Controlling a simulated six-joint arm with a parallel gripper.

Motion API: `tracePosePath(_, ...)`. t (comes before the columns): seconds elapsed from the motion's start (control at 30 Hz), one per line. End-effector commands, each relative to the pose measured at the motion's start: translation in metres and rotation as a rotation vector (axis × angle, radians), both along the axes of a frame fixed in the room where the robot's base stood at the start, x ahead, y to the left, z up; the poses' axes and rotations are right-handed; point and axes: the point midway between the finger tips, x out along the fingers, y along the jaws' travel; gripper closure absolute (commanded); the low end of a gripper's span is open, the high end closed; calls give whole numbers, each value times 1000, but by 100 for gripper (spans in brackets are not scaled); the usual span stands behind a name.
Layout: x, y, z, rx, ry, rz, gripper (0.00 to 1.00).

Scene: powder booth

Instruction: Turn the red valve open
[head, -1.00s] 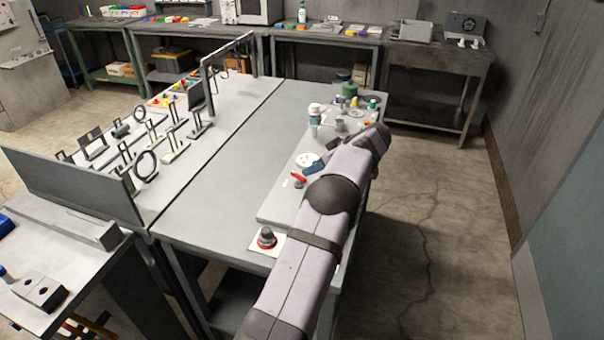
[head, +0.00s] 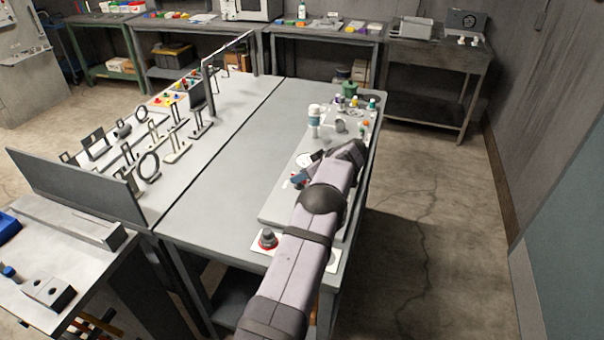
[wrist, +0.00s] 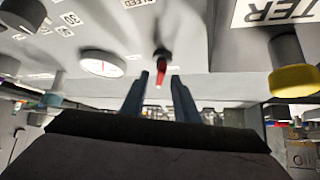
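The red valve handle (wrist: 160,72) shows in the wrist view, hanging from a dark stem on the pale panel in this tilted view. My gripper (wrist: 159,80) is open, with one blue-grey finger on each side of the handle's end. Gaps show between the handle and both fingers, so I see no grip on it. In the head view my gripper (head: 299,180) is low at the panel's left side and largely covers the valve there.
A white round gauge (wrist: 103,64) is beside the valve. A yellow-capped part (wrist: 295,80) stands at the right of the wrist view. A red-based button (head: 267,240) sits near the table's front edge. Bottles (head: 314,118) stand at the panel's far end. The table's middle (head: 225,165) is clear.

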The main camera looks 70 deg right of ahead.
Motion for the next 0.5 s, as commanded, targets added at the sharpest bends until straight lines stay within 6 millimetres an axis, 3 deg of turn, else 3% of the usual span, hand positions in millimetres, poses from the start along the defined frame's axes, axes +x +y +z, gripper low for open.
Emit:
tracePosePath(0.17, 0, 0, 0, 0, 0, 0, 72)
tracePosePath(0.3, 0, 0, 0, 0, 0, 0, 100)
tracePosePath(0.5, 0, 0, 0, -1, 0, -1, 100)
